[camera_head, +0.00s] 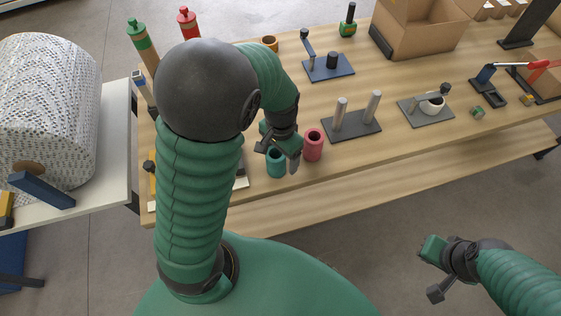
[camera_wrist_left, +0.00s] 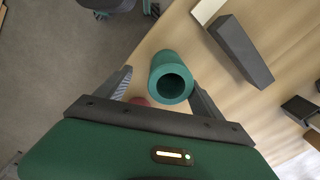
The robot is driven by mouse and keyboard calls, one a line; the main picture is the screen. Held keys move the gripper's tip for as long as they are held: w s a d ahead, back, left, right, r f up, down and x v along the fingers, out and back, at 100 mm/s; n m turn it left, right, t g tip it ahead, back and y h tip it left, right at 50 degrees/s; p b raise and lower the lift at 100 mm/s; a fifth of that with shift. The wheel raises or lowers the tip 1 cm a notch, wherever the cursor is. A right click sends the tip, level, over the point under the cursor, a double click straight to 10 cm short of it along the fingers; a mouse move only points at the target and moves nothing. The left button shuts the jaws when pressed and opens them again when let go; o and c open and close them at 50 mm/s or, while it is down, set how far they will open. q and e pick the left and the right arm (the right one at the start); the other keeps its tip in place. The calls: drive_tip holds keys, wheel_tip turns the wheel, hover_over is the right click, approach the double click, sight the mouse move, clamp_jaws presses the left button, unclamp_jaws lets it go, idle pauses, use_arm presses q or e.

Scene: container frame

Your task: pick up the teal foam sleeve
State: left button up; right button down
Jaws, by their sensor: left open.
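The teal foam sleeve (camera_head: 276,163) stands on the wooden table near its front edge, to the left of a red sleeve (camera_head: 313,146). In the left wrist view the teal sleeve (camera_wrist_left: 171,80) shows its open round end between my two fingers, with visible gaps at its sides. My left gripper (camera_head: 278,153) is open and empty at the teal sleeve, partly overlapping it in the head view. A sliver of the red sleeve (camera_wrist_left: 139,101) shows beside the left finger.
A grey plate with two pegs (camera_head: 351,126) stands right of the red sleeve. Behind are a blue-based stand (camera_head: 328,67), green and red bottles, and a cardboard box (camera_head: 418,28). A second white table (camera_head: 115,150) with a large patterned roll is at left.

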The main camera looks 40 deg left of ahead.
use_arm(q)
drive_tip(key=a+f, duration=0.4)
drive_tip(key=f, duration=0.1)
drive_tip(key=shift+s, duration=0.1)
drive_tip(key=shift+d, duration=0.15)
drive_tip(key=shift+s+d+r, duration=0.1)
drive_tip(key=shift+d+r, duration=0.1)
drive_tip(key=shift+d, duration=0.4)
drive_tip(key=shift+d+r, duration=0.15)
drive_tip(key=shift+d, duration=0.45)
drive_tip(key=c, duration=0.6)
drive_tip(key=shift+d, duration=0.15)
drive_tip(key=shift+c, duration=2.4)
drive_tip(key=shift+a, duration=0.45)
drive_tip(key=shift+c, duration=1.2)
drive_tip(key=shift+a+f, duration=0.15)
drive_tip(key=shift+a, duration=0.3)
drive_tip(key=shift+c, duration=0.4)
drive_tip(key=shift+d, duration=0.1)
use_arm(e)
drive_tip(key=shift+s+a, duration=0.1)
drive_tip(key=shift+a, duration=1.15)
